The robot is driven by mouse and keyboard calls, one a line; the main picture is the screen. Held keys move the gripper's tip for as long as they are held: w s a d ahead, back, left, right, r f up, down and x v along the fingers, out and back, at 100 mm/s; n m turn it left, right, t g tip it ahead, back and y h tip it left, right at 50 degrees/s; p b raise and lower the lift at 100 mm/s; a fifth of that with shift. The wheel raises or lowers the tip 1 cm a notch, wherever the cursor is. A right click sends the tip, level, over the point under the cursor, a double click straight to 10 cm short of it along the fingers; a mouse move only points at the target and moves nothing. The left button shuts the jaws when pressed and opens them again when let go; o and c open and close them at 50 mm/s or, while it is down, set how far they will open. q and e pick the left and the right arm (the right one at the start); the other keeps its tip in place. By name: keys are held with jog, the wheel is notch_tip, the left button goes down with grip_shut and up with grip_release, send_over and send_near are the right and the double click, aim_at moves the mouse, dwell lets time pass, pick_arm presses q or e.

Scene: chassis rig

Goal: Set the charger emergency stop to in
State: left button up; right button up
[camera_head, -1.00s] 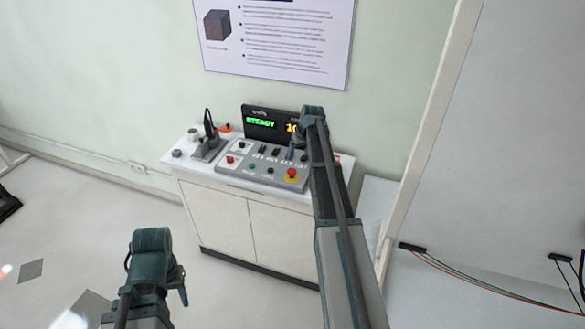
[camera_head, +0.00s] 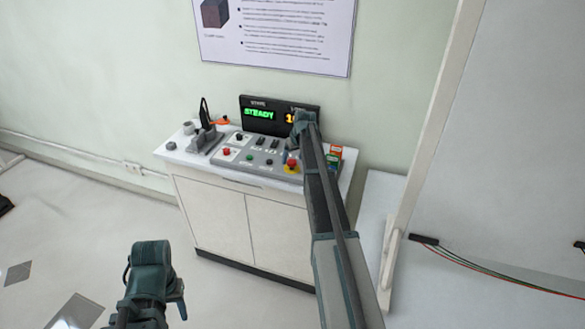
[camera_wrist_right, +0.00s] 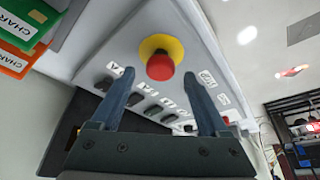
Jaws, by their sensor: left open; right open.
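The emergency stop is a red mushroom button on a yellow round base (camera_head: 291,168), at the right front of the grey control panel (camera_head: 222,160). In the right wrist view the red button (camera_wrist_right: 160,66) shows between and beyond the fingertips. Whether it is pressed in or out I cannot tell. My right gripper (camera_head: 292,154) is open and empty, just above the button, its fingers to either side of it in the wrist view; I see no contact. My left gripper (camera_head: 180,306) hangs low at the left, open, away from the cabinet.
The panel sits on a white cabinet (camera_head: 222,218) against the wall. A display (camera_head: 278,116) stands behind it. A black lever (camera_head: 205,118) is at the left, and green and orange boxes (camera_head: 335,155) at the right. Other small buttons and switches surround the stop. A white post (camera_head: 430,150) stands right.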

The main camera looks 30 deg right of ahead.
jog(key=shift+b+x, duration=0.35)
jog(key=shift+x, duration=0.45)
grip_shut()
dwell(0.9)
